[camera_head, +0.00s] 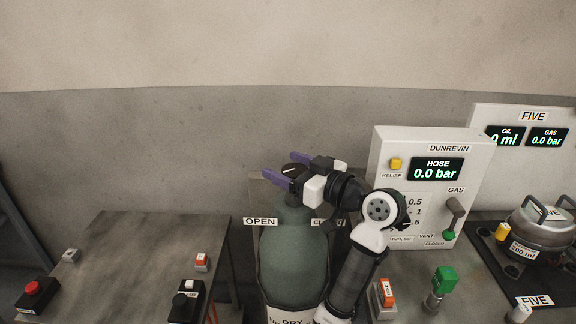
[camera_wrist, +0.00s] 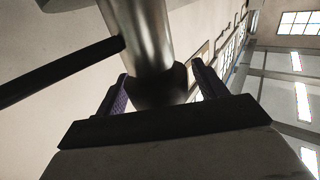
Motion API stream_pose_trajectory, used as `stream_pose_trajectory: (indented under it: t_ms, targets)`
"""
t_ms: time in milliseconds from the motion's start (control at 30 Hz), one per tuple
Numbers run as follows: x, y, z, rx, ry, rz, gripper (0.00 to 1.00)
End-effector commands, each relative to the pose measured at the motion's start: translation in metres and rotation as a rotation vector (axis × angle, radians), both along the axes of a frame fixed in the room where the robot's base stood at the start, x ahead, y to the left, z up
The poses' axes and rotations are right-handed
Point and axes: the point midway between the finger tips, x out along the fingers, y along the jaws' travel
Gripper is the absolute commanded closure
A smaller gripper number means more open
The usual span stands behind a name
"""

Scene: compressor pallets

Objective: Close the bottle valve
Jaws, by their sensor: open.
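The green gas bottle (camera_head: 293,250) stands upright at the front, with an OPEN label (camera_head: 260,221) on its left and another label, partly hidden by my arm, on its right. The bottle valve's dark knob (camera_head: 292,170) with a white line shows on top. My gripper (camera_head: 280,163) is open at the valve, its two purple fingers pointing left on either side of the knob. In the wrist view a metal stem with a dark lower part (camera_wrist: 160,85) stands between the spread fingers (camera_wrist: 158,72). I cannot tell whether the fingers touch it.
A DUNREVIN panel (camera_head: 390,150) reading hose 0.0 bar stands right of my arm. A metal pot (camera_head: 545,228) is further right. A green-topped valve (camera_head: 444,280) stands at front right. The left table (camera_head: 130,250) holds several buttons and switches.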

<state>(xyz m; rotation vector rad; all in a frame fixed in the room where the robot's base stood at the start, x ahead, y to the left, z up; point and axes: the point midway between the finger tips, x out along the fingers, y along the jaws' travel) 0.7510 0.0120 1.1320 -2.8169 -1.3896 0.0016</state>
Motion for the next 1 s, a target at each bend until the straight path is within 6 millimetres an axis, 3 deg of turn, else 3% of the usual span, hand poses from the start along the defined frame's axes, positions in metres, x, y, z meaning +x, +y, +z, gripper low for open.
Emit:
stream_pose_trajectory:
  t_ms: [300, 633, 1000]
  targets:
    - [0.0016, 0.0023, 0.0000, -0.001, -0.001, 0.000, 0.29]
    - [0.0014, 0.0021, 0.0000, -0.001, -0.001, 0.000, 0.72]
    - [0.0019, 0.0015, -0.0010, -0.002, -0.002, -0.064, 0.73]
